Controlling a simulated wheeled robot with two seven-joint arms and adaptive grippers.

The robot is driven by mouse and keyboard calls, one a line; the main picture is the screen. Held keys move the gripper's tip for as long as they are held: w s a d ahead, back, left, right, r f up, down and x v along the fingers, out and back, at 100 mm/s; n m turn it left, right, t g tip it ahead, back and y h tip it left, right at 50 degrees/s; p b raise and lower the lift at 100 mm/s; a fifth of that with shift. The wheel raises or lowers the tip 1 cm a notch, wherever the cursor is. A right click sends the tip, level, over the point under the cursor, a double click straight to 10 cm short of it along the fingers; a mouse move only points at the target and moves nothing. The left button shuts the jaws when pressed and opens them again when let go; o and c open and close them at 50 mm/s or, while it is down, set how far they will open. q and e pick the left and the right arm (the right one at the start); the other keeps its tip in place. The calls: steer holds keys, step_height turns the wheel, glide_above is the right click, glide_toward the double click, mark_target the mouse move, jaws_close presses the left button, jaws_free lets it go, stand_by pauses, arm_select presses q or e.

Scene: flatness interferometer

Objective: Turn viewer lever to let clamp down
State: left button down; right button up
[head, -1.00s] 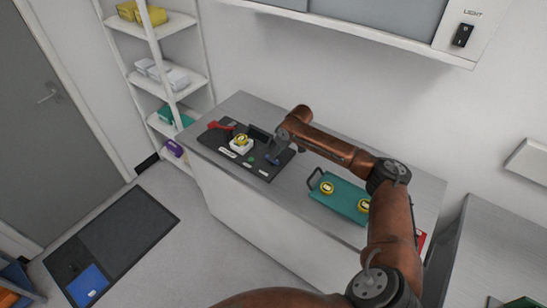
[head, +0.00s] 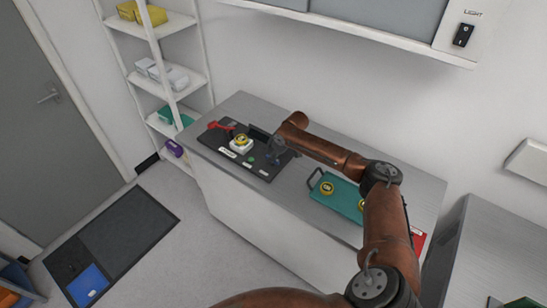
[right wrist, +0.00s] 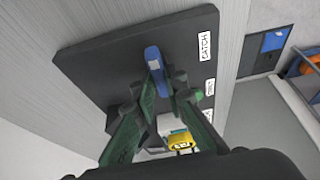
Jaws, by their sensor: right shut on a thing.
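A blue lever (right wrist: 154,58) stands on the black viewer base (right wrist: 100,60), beside a label reading CATCH. My right gripper (right wrist: 160,88) is shut on this blue lever. In the head view my right gripper (head: 277,148) is at the right part of the viewer base (head: 222,152), and the lever there is mostly hidden by the arm. A red handle (head: 221,126) lies at the far left of the base. A yellow-topped round piece (head: 241,141) sits on a white block beside it, and it also shows in the right wrist view (right wrist: 181,142). My left gripper is not in view.
A green tray (head: 337,198) with a dark handle and yellow round pieces stands right of the viewer on the grey bench (head: 290,192). My right arm reaches over it. A red item (head: 418,240) lies at the bench's right end. White shelves (head: 160,70) stand at left.

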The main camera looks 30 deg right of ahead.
jaws_close()
steer(key=shift+a+r+p, duration=0.1)
steer(key=shift+p, duration=0.4)
steer(key=m+h+p, duration=0.1)
steer(key=m+p, duration=0.1)
steer(key=p, duration=0.1)
steer(key=m+h+p, duration=0.1)
steer(key=m+p, duration=0.1)
steer(key=p, duration=0.2)
steer(key=m+p, duration=0.3)
steer(key=shift+a+h, duration=0.25)
steer(key=shift+h, duration=0.15)
steer(key=shift+m+p, duration=0.55)
steer(key=shift+m, duration=0.05)
steer(key=m+h+p, duration=0.1)
steer(key=m, duration=0.1)
steer(key=shift+a+m+p, duration=0.1)
steer(key=shift+m+p, duration=0.2)
steer(key=shift+p, duration=0.05)
steer(key=shift+m+g+h, duration=0.3)
steer(key=shift+m+h, duration=0.1)
steer(key=shift+m, duration=0.5)
steer(key=shift+w+f+m+g+h, duration=0.15)
steer(key=shift+m+g+h, duration=0.25)
steer(key=shift+m, duration=0.8)
steer(key=shift+m+g+b, duration=0.3)
steer(key=shift+m, duration=0.8)
